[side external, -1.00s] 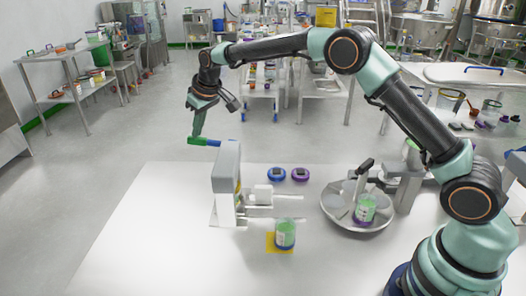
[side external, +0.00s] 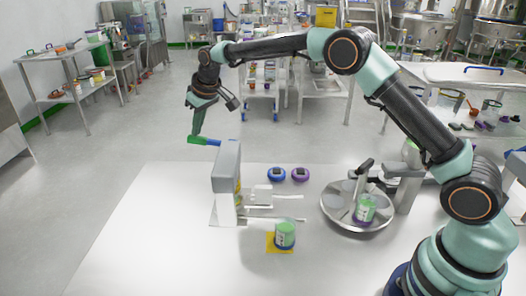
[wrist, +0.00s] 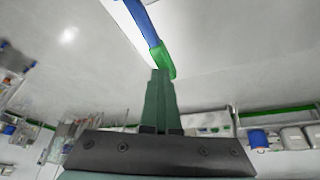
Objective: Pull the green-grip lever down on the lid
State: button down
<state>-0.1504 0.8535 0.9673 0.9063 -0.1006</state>
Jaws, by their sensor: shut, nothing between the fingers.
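The lever has a blue arm (side external: 214,143) and a green grip (side external: 197,140) at its left end. It sticks out left, nearly level, from the top of a grey upright housing (side external: 227,168). My gripper (side external: 196,134) points down with its fingertips at the top of the green grip. In the wrist view my closed fingers (wrist: 160,73) meet the green grip (wrist: 162,60), with the blue arm (wrist: 141,20) running up and away. Contact looks likely, but a small gap cannot be ruled out. Nothing is between the fingers.
A green-lidded jar (side external: 285,234) stands on a yellow square (side external: 271,249) below the housing's white plates (side external: 285,198). A round metal pan (side external: 342,217) with another jar (side external: 365,208) is to the right. Blue (side external: 276,174) and purple (side external: 300,174) round items lie behind. The white table's left front is clear.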

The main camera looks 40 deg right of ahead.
aim_at(200, 138)
jog(key=shift+a+r, duration=0.1)
jog(key=shift+r, duration=3.1)
jog(key=shift+s+r, duration=0.1)
jog(key=shift+r, duration=0.05)
jog(key=s+d+r+m, duration=0.1)
jog(key=s+d+r, duration=0.25)
jog(key=s, duration=0.35)
jog(key=s+d+r, duration=0.2)
jog(key=s+r, duration=0.3)
jog(key=s, duration=0.2)
jog(key=s+d+f+m, duration=0.1)
jog(key=s+d+f, duration=0.1)
jog(key=s, duration=0.8)
jog(key=s+d+f, duration=0.2)
jog(key=s+f, duration=0.3)
jog(key=s, duration=0.5)
jog(key=shift+m+t+h, duration=0.4)
